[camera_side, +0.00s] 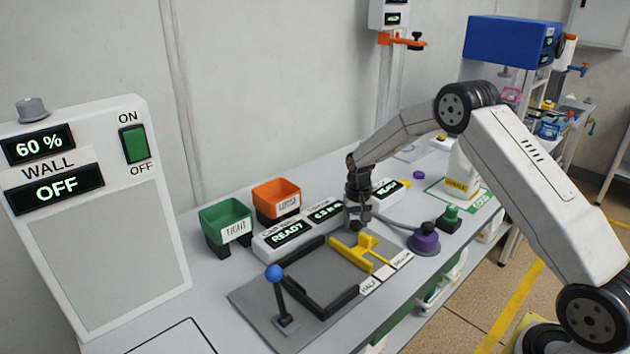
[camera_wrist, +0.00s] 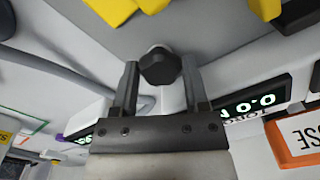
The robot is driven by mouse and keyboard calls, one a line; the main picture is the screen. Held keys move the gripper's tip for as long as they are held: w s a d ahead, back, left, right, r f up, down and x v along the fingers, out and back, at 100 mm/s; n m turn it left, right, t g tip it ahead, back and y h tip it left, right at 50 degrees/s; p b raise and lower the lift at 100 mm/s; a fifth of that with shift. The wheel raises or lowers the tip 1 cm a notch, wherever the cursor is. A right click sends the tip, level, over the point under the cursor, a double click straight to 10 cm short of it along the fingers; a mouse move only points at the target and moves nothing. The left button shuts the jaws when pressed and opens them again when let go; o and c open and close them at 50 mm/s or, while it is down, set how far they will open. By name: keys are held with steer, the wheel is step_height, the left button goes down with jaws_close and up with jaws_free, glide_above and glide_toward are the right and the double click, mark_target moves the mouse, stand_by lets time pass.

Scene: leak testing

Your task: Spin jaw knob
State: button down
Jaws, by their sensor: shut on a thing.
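The jaw knob (camera_wrist: 160,67) is a black lobed knob on a pale round shaft, seen in the wrist view. My gripper (camera_wrist: 160,80) has one finger on each side of it and is shut on it. In the side view my gripper (camera_side: 358,222) points down at the back edge of the grey fixture plate, and it hides the knob there. The yellow jaw (camera_side: 362,250) lies on the plate just in front of my gripper. Yellow parts also show at the top of the wrist view (camera_wrist: 110,10).
A green bin (camera_side: 226,218) and an orange bin (camera_side: 277,197) stand behind the displays (camera_side: 287,233). A blue-balled lever (camera_side: 275,273) rises at the plate's front left. A purple fitting (camera_side: 423,240) with a hose and a green button (camera_side: 449,217) stand to the right.

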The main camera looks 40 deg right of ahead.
steer(key=shift+n, duration=0.3)
steer(key=n, duration=0.8)
steer(key=shift+n, duration=1.8)
steer(key=shift+n, duration=0.7)
steer(key=n, duration=0.4)
jaws_free()
steer(key=shift+n, duration=0.4)
steer(key=shift+r, duration=0.2)
